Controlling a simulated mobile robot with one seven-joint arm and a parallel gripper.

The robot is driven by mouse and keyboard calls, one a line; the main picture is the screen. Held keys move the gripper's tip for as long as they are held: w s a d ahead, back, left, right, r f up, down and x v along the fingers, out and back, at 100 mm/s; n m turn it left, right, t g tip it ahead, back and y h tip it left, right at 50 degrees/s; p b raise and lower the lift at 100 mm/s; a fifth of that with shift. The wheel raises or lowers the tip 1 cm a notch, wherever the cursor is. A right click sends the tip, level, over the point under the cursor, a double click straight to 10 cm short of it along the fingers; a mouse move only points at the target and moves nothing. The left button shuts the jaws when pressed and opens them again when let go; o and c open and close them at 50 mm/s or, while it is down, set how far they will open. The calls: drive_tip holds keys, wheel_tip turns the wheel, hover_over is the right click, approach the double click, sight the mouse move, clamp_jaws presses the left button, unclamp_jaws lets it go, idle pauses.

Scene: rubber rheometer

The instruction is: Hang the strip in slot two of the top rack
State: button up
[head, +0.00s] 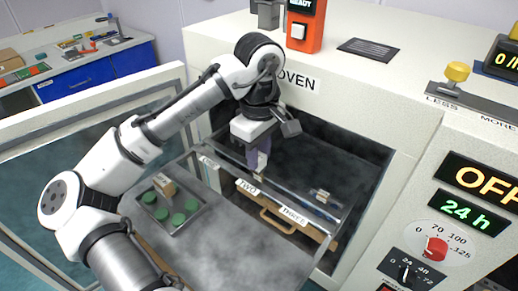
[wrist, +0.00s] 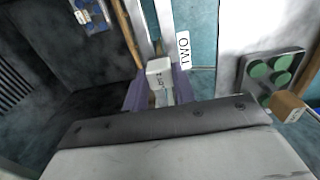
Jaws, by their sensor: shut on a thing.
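My gripper (head: 258,158) reaches into the open oven from above, its purple fingers shut on a white labelled tab (wrist: 159,72), which appears to be the top of the strip. The tab also shows at the fingertips in the head view (head: 263,161). The strip's body below it is mostly hidden. The top rack (head: 210,156) is a pale rail frame across the oven mouth. I cannot tell whether the tab touches the rail.
A blue-and-white item (head: 322,195) is at the rack's right; a similar one shows in the wrist view (wrist: 90,14). A tray (head: 200,213) with green discs and a tan block (head: 164,185) lies at left. The oven door (head: 90,115) stands open. A tan handle (head: 272,220) is below the rack.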

drive_tip(key=shift+f+b, duration=0.5)
drive_tip(key=shift+f, duration=0.65)
drive_tip(key=o, duration=1.1)
drive_tip(key=shift+c, duration=0.2)
wheel_tip(320, 180, up, 6)
drive_tip(key=p, duration=0.7)
drive_tip(key=shift+r, duration=0.1)
